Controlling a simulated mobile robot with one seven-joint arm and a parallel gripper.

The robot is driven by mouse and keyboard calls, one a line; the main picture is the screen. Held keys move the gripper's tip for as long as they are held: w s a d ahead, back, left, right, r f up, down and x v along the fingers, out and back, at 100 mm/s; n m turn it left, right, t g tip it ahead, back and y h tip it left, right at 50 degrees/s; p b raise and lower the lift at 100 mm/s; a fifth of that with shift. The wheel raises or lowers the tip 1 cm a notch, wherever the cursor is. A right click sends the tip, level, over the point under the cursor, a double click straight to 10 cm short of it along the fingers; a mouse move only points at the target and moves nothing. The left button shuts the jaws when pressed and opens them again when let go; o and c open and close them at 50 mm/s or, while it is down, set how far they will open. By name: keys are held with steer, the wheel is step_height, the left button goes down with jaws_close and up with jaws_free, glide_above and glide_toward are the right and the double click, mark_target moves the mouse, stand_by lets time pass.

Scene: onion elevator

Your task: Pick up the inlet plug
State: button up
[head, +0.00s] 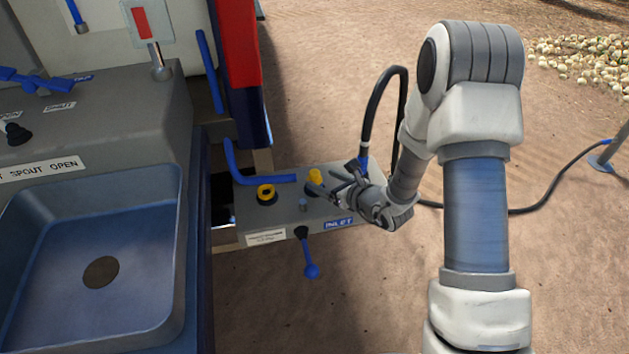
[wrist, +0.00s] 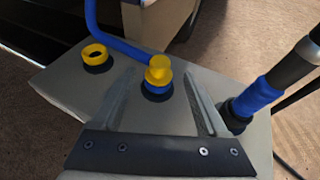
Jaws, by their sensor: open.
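The yellow inlet plug (head: 315,176) stands upright on a grey box (head: 280,215), left of a label reading INLET (head: 338,223). In the wrist view the plug (wrist: 159,68) has a round yellow top above a blue and dark base. My gripper (head: 328,187) is open and empty, close to the plug on its right side in the head view. In the wrist view the plug shows between the tips of my two fingers (wrist: 158,76). I cannot tell whether a finger touches it.
A yellow ring (head: 266,192) sits left of the plug. A blue bent handle (head: 262,177) runs behind them. A black hose with a blue end (wrist: 252,98) rises close to my right finger. A blue-knobbed lever (head: 310,270) hangs in front. A sink (head: 100,250) is at left.

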mark_target(318, 178)
steer(key=b+x, duration=0.1)
steer(key=x, duration=0.4)
steer(key=shift+w+f, duration=0.1)
steer(key=shift+f, duration=0.05)
jaws_close()
